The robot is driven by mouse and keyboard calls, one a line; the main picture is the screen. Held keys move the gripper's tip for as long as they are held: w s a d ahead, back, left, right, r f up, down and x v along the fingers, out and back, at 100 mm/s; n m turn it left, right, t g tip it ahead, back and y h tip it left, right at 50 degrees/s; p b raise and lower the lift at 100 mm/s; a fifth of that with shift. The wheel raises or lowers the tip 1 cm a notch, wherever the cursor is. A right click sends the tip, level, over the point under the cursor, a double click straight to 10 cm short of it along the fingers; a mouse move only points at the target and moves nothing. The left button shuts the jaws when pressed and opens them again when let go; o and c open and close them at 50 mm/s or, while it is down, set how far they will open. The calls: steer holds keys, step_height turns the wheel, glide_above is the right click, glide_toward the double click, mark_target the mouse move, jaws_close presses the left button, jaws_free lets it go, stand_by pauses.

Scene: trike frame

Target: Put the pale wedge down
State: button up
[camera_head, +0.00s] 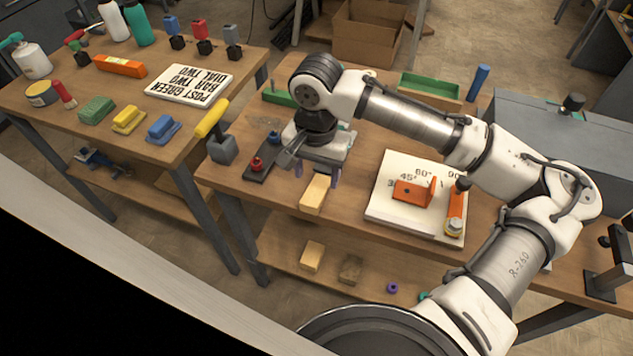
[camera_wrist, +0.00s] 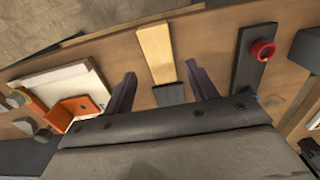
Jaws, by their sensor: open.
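The pale wedge (camera_head: 315,193) is a light wooden piece lying at the front edge of the near bench, just below my gripper in the head view. In the wrist view the pale wedge (camera_wrist: 156,52) lies lengthwise, with a dark piece (camera_wrist: 169,94) at its end nearer the gripper. My gripper (camera_head: 317,173) points down at the bench. In the wrist view my gripper (camera_wrist: 160,79) has its fingers wide apart, with clear space between each finger and the wedge. I cannot tell whether the wedge's end overhangs the edge.
A dark strip with a red knob (camera_head: 257,164) lies left of the wedge. A white angle board (camera_head: 388,211) with an orange bracket (camera_head: 412,191) lies to its right. The lower shelf holds a pale block (camera_head: 312,256) and a darker block (camera_head: 350,269).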

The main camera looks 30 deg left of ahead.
step_height(320, 180, up, 8)
steer(key=shift+f, duration=0.2)
